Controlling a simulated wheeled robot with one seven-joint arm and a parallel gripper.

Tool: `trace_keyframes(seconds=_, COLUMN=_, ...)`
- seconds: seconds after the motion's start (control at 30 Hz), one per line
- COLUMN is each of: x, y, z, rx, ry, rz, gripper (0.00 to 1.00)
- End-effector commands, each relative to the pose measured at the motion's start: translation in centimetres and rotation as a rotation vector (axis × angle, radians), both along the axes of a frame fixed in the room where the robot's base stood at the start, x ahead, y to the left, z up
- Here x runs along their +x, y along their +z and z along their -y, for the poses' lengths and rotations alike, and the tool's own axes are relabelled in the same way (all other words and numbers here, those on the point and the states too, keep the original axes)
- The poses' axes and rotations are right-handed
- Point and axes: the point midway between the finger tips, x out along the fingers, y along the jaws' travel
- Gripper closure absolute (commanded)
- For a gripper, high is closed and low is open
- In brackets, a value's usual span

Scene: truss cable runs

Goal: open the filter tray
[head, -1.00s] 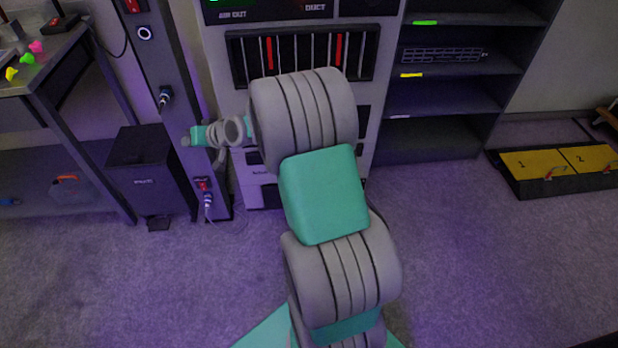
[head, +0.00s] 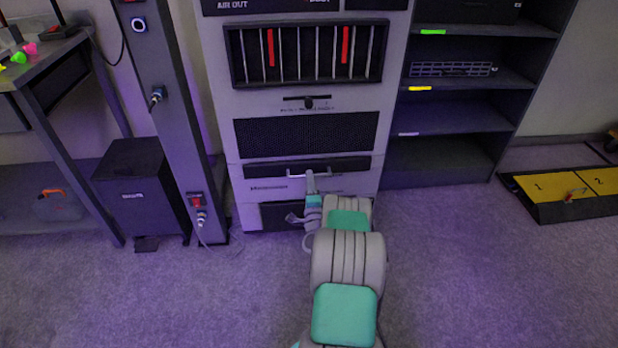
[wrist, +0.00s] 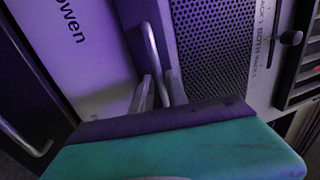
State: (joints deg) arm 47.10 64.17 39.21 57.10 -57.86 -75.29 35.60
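The filter tray appears to be the dark, flat drawer front (head: 353,165) low on the grey cabinet, under a mesh panel. It looks flush with the cabinet. A pale bar handle (head: 290,176) runs across its front; it also shows in the wrist view (wrist: 150,48). My gripper (head: 311,178) is at this handle, pointing at the cabinet. In the wrist view my two fingers (wrist: 159,92) stand apart, with the handle's bar running down towards the gap between them. Whether they touch it is not clear. My teal palm hides the lower part of that view.
The cabinet (head: 220,120) has a mesh panel (head: 306,135), a small slider knob (head: 308,103) and a slotted rack (head: 306,52) above. A dark post (head: 173,125) and black bin (head: 142,190) stand left. Shelves (head: 455,128) and a yellow-topped floor box (head: 548,188) are right.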

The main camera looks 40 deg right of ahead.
Motion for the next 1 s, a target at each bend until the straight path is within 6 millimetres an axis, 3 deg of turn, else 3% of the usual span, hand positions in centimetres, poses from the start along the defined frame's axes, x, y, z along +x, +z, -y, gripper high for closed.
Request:
trace_keyframes(seconds=0.17, x=1.4, y=0.3, z=0.8, rx=-0.001, ry=0.002, rz=-0.001, gripper=0.8)
trace_keyframes(seconds=0.47, x=1.6, y=0.4, z=1.0, rx=0.0, ry=0.001, rz=-0.001, gripper=0.8)
trace_keyframes(seconds=0.7, x=1.6, y=0.4, z=1.0, rx=0.0, ry=0.001, rz=-0.001, gripper=1.0)
trace_keyframes(seconds=1.0, x=1.6, y=0.4, z=1.0, rx=0.0, ry=0.001, rz=-0.001, gripper=1.0)
